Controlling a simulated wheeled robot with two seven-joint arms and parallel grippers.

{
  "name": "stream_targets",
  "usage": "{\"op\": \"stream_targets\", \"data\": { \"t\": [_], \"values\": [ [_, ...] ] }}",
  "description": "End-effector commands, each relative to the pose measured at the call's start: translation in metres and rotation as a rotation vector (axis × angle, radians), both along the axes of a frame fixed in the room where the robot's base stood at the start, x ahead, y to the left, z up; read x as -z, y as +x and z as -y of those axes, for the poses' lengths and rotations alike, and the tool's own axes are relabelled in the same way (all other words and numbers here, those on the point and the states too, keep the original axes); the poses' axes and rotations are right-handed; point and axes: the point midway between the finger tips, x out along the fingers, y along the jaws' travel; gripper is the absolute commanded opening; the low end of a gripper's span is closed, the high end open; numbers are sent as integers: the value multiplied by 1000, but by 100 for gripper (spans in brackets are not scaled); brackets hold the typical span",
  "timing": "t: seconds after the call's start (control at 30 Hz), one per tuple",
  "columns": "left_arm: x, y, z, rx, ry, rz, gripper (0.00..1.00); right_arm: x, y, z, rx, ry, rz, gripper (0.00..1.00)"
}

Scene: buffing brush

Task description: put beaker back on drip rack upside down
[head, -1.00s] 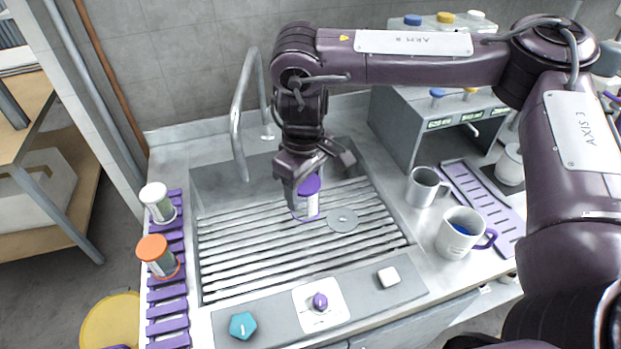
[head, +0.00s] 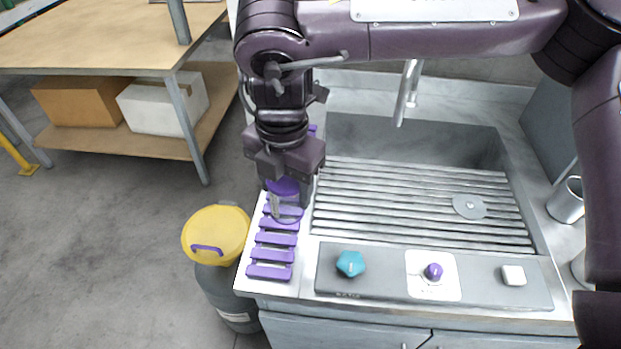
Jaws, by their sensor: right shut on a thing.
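My right gripper (head: 287,190) is shut on the beaker (head: 285,208), a small clear vessel with a purple disc-shaped end. The purple end is uppermost between the fingers, and the clear part points down. The beaker is over the drip rack (head: 270,271), a purple slatted strip along the counter left of the sink. I cannot tell whether its lower rim touches the slats. My gripper and arm hide the rack's far part. My left gripper is not in view.
The ribbed sink (head: 420,215) lies right of the rack, with a tap (head: 407,92) behind. A panel in front carries a teal knob (head: 350,263), a purple knob (head: 433,271) and a white button (head: 513,275). A yellow-lidded bin (head: 216,233) stands left below.

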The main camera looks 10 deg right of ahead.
Motion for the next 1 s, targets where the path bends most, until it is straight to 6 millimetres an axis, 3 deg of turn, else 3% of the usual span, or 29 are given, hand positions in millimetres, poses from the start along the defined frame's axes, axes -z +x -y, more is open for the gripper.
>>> {"op": "stream_targets", "data": {
  "t": [0.2,0.4,0.67,1.0],
  "values": [
    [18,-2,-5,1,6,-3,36,9,-14,-25,-454,-15,3,28],
    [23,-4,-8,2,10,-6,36,11,-20,-35,-664,-20,0,28],
    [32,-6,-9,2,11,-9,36,20,-22,-36,-703,-21,-1,28],
    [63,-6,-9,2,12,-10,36,56,-22,-36,-700,-22,0,28]
  ]
}}
